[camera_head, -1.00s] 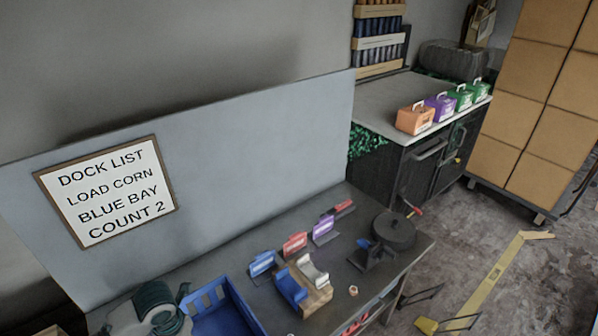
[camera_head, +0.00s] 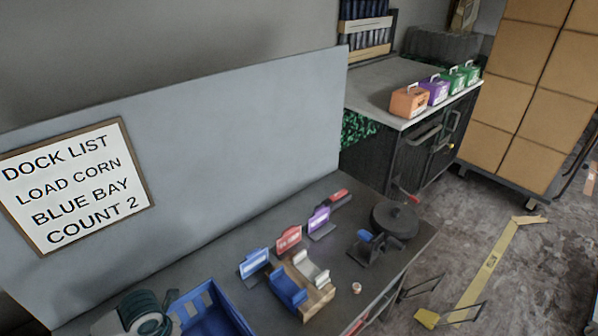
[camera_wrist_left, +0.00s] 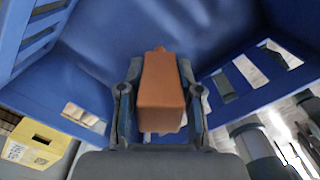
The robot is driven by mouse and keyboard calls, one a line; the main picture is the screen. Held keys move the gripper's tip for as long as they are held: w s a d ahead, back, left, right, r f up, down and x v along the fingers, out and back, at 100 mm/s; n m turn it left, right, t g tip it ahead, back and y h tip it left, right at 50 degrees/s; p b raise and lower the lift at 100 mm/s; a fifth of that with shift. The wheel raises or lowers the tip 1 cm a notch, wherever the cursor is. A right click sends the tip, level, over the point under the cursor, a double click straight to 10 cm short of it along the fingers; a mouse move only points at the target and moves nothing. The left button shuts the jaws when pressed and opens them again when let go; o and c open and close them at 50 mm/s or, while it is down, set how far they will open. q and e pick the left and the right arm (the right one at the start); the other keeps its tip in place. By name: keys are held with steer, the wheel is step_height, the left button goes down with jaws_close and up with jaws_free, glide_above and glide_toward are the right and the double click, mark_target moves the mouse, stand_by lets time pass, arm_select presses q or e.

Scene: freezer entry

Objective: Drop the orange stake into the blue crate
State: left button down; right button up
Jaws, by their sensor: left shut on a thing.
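In the left wrist view my left gripper (camera_wrist_left: 160,68) is shut on the orange stake (camera_wrist_left: 160,100), a brownish-orange block with a narrower far end. The blue crate's slotted walls (camera_wrist_left: 75,75) surround the stake in this view. I cannot tell how far the stake is above the crate's floor. In the head view the blue crate (camera_head: 237,316) stands at the bottom edge of the bench, cut off by the frame. Neither gripper nor the stake shows in the head view.
A dark green coiled reel (camera_head: 143,310) stands left of the crate. To its right are blue, red and purple upright signs (camera_head: 288,241), a wooden block with blue and grey holders (camera_head: 318,297), and a black round tool (camera_head: 394,220). A yellow box (camera_wrist_left: 32,143) shows in the wrist view.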

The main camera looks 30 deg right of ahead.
arm_select(q)
steer(key=shift+s+a+f, duration=0.15)
steer(key=shift+f, duration=0.15)
steer(key=c, duration=1)
jaws_free()
steer(key=shift+o, duration=1.4)
steer(key=shift+d, duration=0.2)
steer(key=shift+r, duration=0.1)
steer(key=shift+r, duration=0.1)
step_height(320, 180, up, 12)
steer(key=shift+s+a+f, duration=0.1)
steer(key=shift+a+f, duration=0.05)
steer(key=shift+f, duration=0.05)
